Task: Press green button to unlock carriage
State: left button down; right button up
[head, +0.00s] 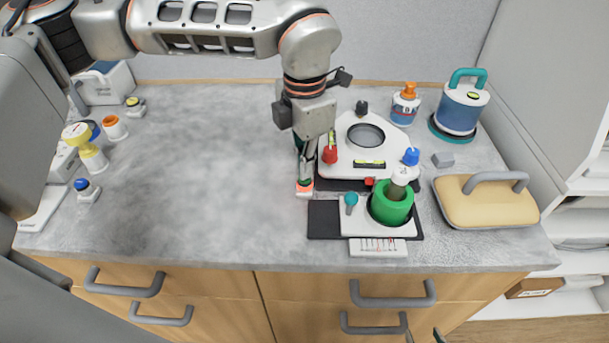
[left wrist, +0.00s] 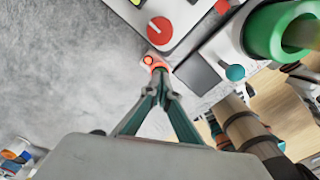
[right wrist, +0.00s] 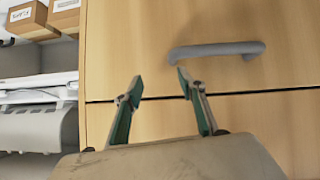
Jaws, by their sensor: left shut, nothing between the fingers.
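My left gripper (head: 304,178) is shut and empty, pointing down at a small button unit (head: 304,192) with a glowing red-orange top. In the left wrist view the closed fingertips (left wrist: 159,74) are at the edge of the button unit (left wrist: 155,60); I cannot tell whether they press it. No button shows green. My right gripper (right wrist: 158,82) is open and empty, in front of the drawers.
A white instrument plate (head: 345,150) with a red knob (head: 329,155) stands behind the carriage. A beige-lidded case (head: 487,203), a blue canister (head: 460,107) and an orange-topped bottle (head: 405,105) are to the right. The middle-left counter (head: 200,170) is clear.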

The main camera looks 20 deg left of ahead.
pick_arm(q)
jog(key=shift+f, duration=0.45)
jog(key=shift+r, duration=0.1)
jog(key=shift+r+p, duration=1.15)
jog(key=shift+r, duration=1)
jog(key=shift+r+p, duration=0.8)
jog(key=shift+r, duration=0.55)
jog(key=shift+f, duration=0.1)
